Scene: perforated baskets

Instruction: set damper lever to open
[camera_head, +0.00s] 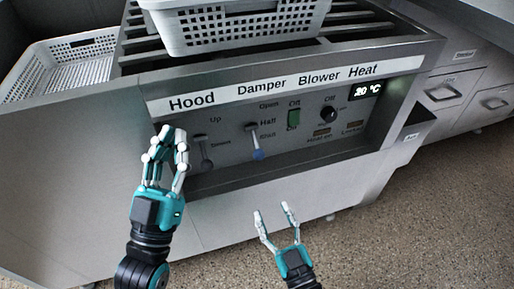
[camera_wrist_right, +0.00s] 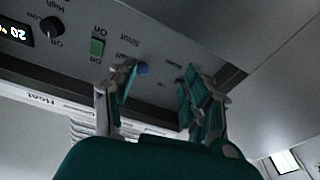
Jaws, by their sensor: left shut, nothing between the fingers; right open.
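The damper lever (camera_head: 254,141) is on the front control panel under the "Damper" label. Its blue knob (camera_head: 258,155) hangs down near the "Shut" mark, with "Half" and "Open" above. The blue knob also shows in the right wrist view (camera_wrist_right: 142,69), between the fingers in the picture; I see no contact. My right gripper (camera_head: 272,213) is open and empty, below and in front of the panel; it also shows in the right wrist view (camera_wrist_right: 160,80). My left gripper (camera_head: 172,135) is shut and empty, in front of the panel's left part.
The hood lever (camera_head: 205,152) is just right of my left gripper. A green switch (camera_head: 294,119) and a black heat knob (camera_head: 328,114) are right of the damper. A white perforated basket (camera_head: 235,30) stands on the slatted top; another (camera_head: 75,65) is at left.

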